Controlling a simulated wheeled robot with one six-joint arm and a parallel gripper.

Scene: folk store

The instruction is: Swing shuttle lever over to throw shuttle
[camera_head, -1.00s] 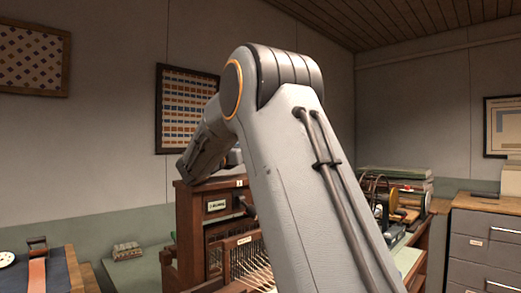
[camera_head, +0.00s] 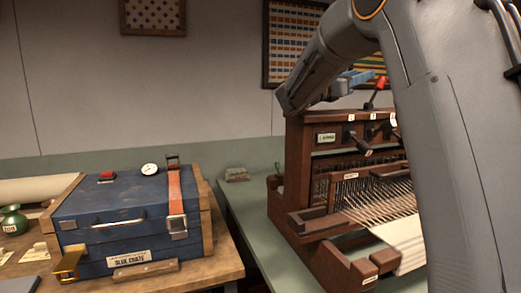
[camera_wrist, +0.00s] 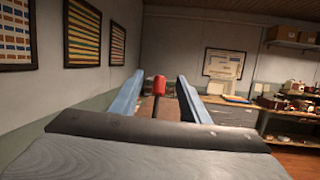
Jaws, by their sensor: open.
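The shuttle lever is a dark rod with a red knob (camera_head: 380,82), standing tilted on top of the brown wooden loom (camera_head: 296,160). My gripper (camera_head: 366,77) is above the loom's top beam, its blue fingers pointing toward the knob. In the wrist view the blue fingers of my gripper (camera_wrist: 160,78) are spread apart, and the red knob (camera_wrist: 160,86) shows between them. No contact between fingers and knob can be seen, and its exact depth is unclear. My arm hides the right part of the loom.
Black levers (camera_head: 357,140) stick out of the loom's front below the top beam. Pale warp threads (camera_head: 375,200) run forward to white cloth (camera_head: 402,238). A blue crate (camera_head: 105,220) stands on a wooden table at left. Framed pictures (camera_wrist: 82,35) hang on the wall.

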